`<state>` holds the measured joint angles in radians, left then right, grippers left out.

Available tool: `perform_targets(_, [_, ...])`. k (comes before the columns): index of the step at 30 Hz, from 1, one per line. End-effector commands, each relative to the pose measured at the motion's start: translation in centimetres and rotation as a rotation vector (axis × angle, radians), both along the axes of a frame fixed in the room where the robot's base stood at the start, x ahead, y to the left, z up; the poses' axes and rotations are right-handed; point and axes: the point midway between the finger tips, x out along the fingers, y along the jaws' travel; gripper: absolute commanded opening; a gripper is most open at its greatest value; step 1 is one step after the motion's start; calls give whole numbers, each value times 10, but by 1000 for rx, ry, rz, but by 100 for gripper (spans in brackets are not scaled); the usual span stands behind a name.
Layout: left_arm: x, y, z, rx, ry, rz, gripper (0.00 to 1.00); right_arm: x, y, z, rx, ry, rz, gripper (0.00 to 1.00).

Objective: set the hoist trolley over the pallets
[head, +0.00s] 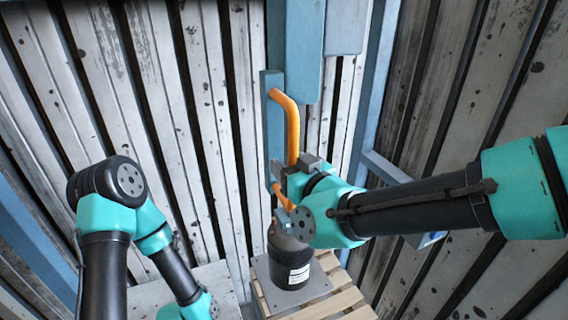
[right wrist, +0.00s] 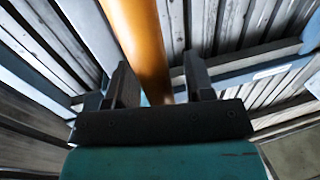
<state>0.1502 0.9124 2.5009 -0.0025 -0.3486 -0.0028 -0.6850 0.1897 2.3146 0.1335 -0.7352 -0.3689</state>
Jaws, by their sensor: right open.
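An orange bar handle (head: 292,125) is fixed at its upper end to a blue upright (head: 273,100); I take this to be part of the hoist trolley. My right gripper (head: 294,167) is at the handle's lower half, its jaws open. In the right wrist view the orange handle (right wrist: 145,45) runs between the two spread fingers of the right gripper (right wrist: 160,84); I cannot tell whether either finger touches it. A slatted wooden pallet (head: 345,302) is below. My left arm is at the left, its gripper out of view.
A black cylinder (head: 289,264) with a white label stands on a grey plate (head: 262,268) over the pallet. A pale flat top (head: 232,292) lies left of it. Corrugated, worn metal walls (head: 215,90) close in behind and to the right.

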Motion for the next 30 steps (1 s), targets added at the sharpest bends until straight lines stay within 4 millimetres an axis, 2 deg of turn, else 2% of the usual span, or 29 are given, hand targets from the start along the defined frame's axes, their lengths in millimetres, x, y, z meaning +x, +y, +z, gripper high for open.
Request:
perform_targets(9, [0,0,0,0,0,0,48,2,1,0,1,-1,-1,48])
perform_targets(24, [0,0,0,0,0,0,48,2,1,0,1,-1,-1,2])
perform_targets(30, [0,0,0,0,0,0,48,2,1,0,1,-1,-1,0])
